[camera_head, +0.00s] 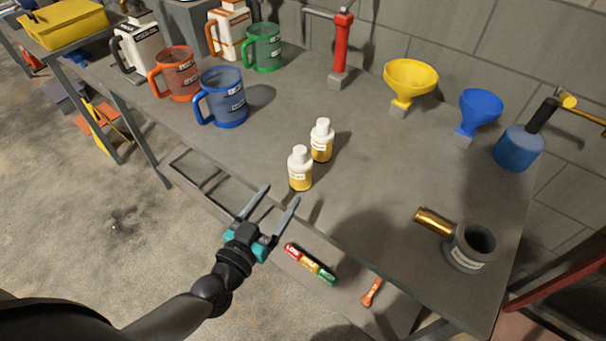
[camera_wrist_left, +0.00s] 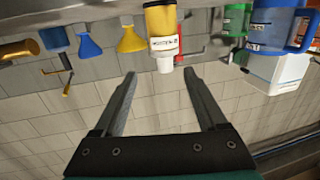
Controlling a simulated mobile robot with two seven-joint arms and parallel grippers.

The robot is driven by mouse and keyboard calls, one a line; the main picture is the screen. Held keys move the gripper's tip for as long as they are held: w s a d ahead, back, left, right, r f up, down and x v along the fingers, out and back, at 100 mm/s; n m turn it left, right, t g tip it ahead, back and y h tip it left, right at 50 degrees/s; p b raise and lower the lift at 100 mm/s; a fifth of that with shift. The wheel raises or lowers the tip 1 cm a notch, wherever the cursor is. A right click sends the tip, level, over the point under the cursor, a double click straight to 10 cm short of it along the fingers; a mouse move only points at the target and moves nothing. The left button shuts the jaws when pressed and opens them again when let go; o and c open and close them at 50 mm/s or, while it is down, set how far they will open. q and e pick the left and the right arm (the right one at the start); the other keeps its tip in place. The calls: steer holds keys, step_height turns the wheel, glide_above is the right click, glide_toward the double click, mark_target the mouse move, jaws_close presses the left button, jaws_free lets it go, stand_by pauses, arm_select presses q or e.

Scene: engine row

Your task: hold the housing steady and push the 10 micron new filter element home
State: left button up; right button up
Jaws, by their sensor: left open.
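A dark grey, open-topped cup-shaped housing (camera_head: 470,248) with a white label stands at the right front of the bench. A gold cylinder (camera_head: 435,222), which may be the filter element, lies tilted against or just beside it on the left; I cannot tell if they touch. A gold cylinder (camera_wrist_left: 18,50) also shows at the left edge of the left wrist view. No micron marking can be read. My left gripper (camera_head: 281,194) is open and empty by the bench's front edge, well left of the housing. My right gripper is in neither view.
Two white-capped bottles (camera_head: 300,168) (camera_head: 321,140) stand just beyond my left gripper. Jugs (camera_head: 222,97), funnels (camera_head: 410,82) and a blue can (camera_head: 518,148) line the back. A coloured gauge strip (camera_head: 310,264) lies below the front edge.

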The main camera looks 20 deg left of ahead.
mark_target(298, 160)
arm_select(q)
steer(key=w, duration=0.3)
steer(key=w+r, duration=0.1)
steer(key=w, duration=0.2)
steer(key=w+d, duration=0.1)
steer(key=w, duration=0.3)
steer(key=shift+r+b, duration=0.3)
steer(key=shift+b, duration=0.1)
steer(key=shift+w+d+f+b, duration=0.1)
steer(key=shift+w+b, duration=0.1)
steer(key=shift+w, duration=0.7)
steer(key=shift+w+d+r+b, duration=0.1)
steer(key=shift+w+b, duration=0.15)
steer(key=shift+w, duration=0.6)
steer(key=shift+w+d+f+b, duration=0.1)
steer(key=shift+w+b, duration=0.1)
steer(key=shift+w, duration=0.7)
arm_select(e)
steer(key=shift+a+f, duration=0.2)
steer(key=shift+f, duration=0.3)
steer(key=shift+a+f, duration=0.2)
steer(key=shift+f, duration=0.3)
arm_select(q)
steer(key=shift+c, duration=0.3)
jaws_close()
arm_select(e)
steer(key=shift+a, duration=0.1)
